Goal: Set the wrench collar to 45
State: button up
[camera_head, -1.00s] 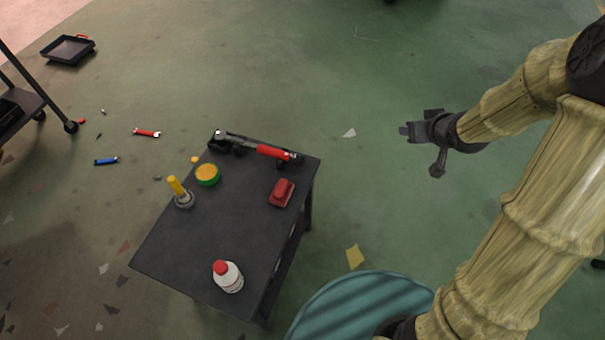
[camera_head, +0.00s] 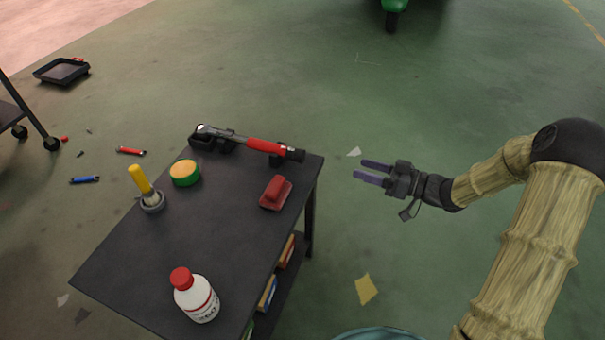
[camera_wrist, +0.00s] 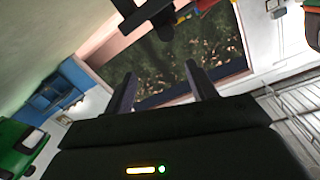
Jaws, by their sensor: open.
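The torque wrench (camera_head: 265,146) lies along the far edge of the dark table, with a red grip, a black end at the right and a metal shaft to the left. It rests in black holders. The collar and its scale are too small to read. My gripper (camera_head: 376,173) is open and empty, to the right of the table and apart from the wrench, its two purple-grey fingers pointing left. In the wrist view my open gripper (camera_wrist: 163,90) faces a window and walls, and the wrench cannot be identified there.
On the table (camera_head: 190,240) stand a red block-like tool (camera_head: 275,192), a green and yellow tin (camera_head: 185,173), a yellow-handled brush (camera_head: 145,187) and a white bottle (camera_head: 197,296). A blue spanner (camera_head: 85,180) and a red spanner (camera_head: 130,151) lie on the floor. Floor right of the table is mostly clear.

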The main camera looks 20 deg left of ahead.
jog(key=shift+s+f+g+y, duration=0.4)
jog(key=shift+f+g, duration=0.1)
jog(key=shift+f, duration=0.05)
jog(key=b, duration=0.7)
send_near(304, 157)
jog(key=a, duration=0.9)
jog(key=shift+w+a, duration=0.15)
jog(key=shift+w, duration=0.15)
jog(key=shift+a+r, duration=0.2)
jog(key=shift+a, duration=0.4)
jog(key=shift+d, duration=0.1)
jog(key=shift+c, duration=0.3)
